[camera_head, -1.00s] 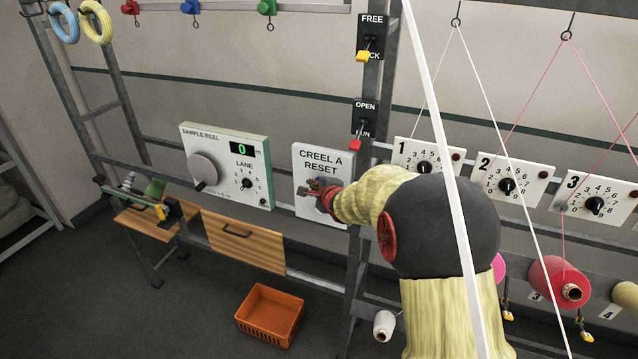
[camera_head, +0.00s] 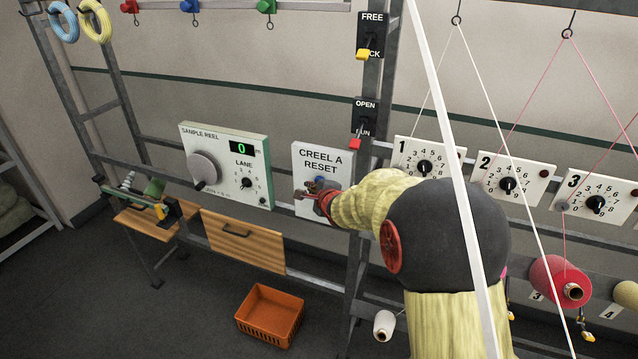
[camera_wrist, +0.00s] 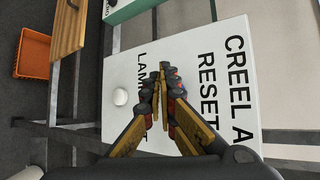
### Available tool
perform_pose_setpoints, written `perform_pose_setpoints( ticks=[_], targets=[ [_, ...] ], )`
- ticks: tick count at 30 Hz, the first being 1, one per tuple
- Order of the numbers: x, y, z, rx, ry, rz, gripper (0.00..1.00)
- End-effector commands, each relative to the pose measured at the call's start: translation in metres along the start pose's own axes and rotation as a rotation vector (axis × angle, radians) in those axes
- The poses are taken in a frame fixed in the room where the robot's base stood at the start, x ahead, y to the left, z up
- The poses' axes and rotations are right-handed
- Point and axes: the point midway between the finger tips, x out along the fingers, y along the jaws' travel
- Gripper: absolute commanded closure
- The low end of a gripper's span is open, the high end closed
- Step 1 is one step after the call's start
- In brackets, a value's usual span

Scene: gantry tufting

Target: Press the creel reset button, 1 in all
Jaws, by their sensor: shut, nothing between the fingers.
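The white creel A reset panel (camera_head: 325,158) hangs on the frame left of the lane dials, and its lettering shows turned sideways in the wrist view (camera_wrist: 222,55). My gripper (camera_head: 312,191) is in front of the panel's lower half. In the wrist view my gripper's fingers (camera_wrist: 162,74) are shut, their tips together over the panel, with nothing held. A small bit of red and blue shows beside the tips; the reset button itself is mostly hidden, and I cannot tell whether the tips touch it. A round white lamp (camera_wrist: 120,97) sits on the panel, beside the fingers.
The sample reel box (camera_head: 226,165) with its crank is left of the panel. A free/lock lever (camera_head: 370,38) and an open/run lever (camera_head: 364,120) are on the post above right. An orange crate (camera_head: 270,314) stands on the floor. Yarns run down past my arm.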

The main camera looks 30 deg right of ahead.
Motion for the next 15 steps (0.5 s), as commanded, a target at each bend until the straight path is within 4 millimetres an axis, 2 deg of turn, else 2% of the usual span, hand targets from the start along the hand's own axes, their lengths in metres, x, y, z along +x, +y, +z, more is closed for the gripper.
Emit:
perform_pose_setpoints(
  ticks=[15],
  targets=[
    [-0.029,0.023,0.022,0.0,-0.001,-0.002,1.0]
  ],
)
